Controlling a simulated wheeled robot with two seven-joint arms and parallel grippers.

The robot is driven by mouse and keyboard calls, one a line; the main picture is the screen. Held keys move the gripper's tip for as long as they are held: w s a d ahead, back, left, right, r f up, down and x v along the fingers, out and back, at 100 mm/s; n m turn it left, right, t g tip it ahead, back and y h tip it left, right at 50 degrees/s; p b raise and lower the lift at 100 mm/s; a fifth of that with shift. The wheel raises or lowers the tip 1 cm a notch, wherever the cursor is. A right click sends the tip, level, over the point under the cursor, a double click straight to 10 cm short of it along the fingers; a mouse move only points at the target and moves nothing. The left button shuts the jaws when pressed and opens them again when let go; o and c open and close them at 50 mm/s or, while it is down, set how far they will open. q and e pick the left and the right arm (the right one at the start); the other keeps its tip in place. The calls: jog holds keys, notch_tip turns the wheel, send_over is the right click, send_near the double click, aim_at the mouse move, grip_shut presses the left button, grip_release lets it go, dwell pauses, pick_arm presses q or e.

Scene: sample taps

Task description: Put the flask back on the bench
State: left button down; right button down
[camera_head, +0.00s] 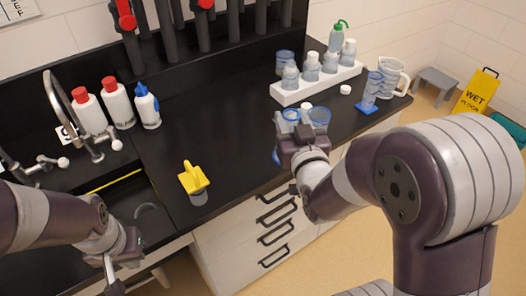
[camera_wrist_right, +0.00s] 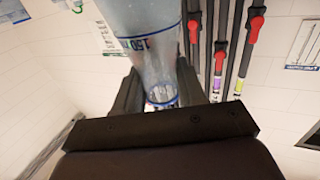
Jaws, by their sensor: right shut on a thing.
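The flask (camera_wrist_right: 150,40) is clear, with a blue marking and a blue rim, in the right wrist view. My right gripper (camera_wrist_right: 163,95) is shut on its narrow part, with a finger on each side. In the head view my right gripper (camera_head: 303,142) is over the front edge of the black bench (camera_head: 235,140), and its own body hides much of what it holds. I cannot tell there whether the flask touches the bench. My left gripper (camera_head: 112,270) hangs low by the sink at the left, and its fingers are too unclear to judge.
Blue-rimmed clear glassware (camera_head: 319,116) shows just behind my right gripper. A white rack (camera_head: 318,82) with bottles, a blue-based cylinder (camera_head: 371,92) and a jug (camera_head: 392,76) stand further back. A yellow-handled item (camera_head: 193,178) is at the front edge. The bench middle is clear.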

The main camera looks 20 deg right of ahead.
jog(key=w+a+f, duration=0.3)
jog(key=w+f, duration=0.7)
jog(key=shift+w+a+f, duration=0.25)
jog(key=shift+w+f, duration=0.15)
jog(key=shift+f, duration=0.15)
jog(key=c, duration=0.7)
grip_release()
jog(key=shift+o, duration=0.2)
